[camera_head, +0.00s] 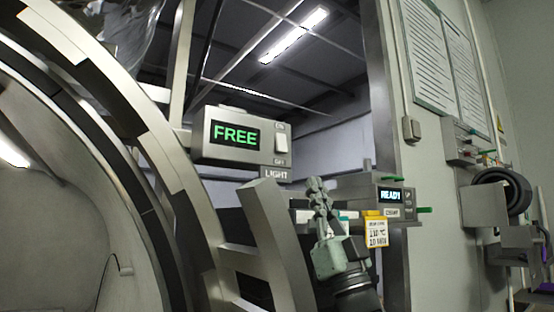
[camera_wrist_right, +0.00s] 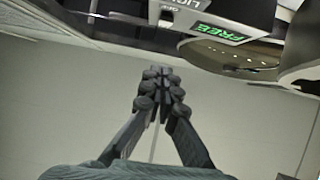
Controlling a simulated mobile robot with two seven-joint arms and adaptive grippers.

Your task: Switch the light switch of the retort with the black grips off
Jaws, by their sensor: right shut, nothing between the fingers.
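A grey control box (camera_head: 203,150) with a green FREE display (camera_head: 234,135) stands beside the big round retort opening (camera_head: 150,130). Its pale rocker light switch (camera_head: 281,145) sits on the right of its front, between ON above and OFF below, over a LIGHT label (camera_head: 276,174). I cannot tell which way the rocker is tipped. My right gripper (camera_head: 317,186) is shut and empty, below and to the right of the switch, apart from it. In the right wrist view the gripper (camera_wrist_right: 160,75) points up, and the FREE display (camera_wrist_right: 215,32) shows upside down. No black grips are clearly visible.
A second box with a READY display (camera_head: 391,196) and a yellow tag (camera_head: 376,231) stand right of my right gripper. A metal post (camera_head: 262,235) rises on its left. A black round part (camera_head: 492,195) is mounted at the far right wall. A bright glow (camera_head: 12,150) shows inside the retort.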

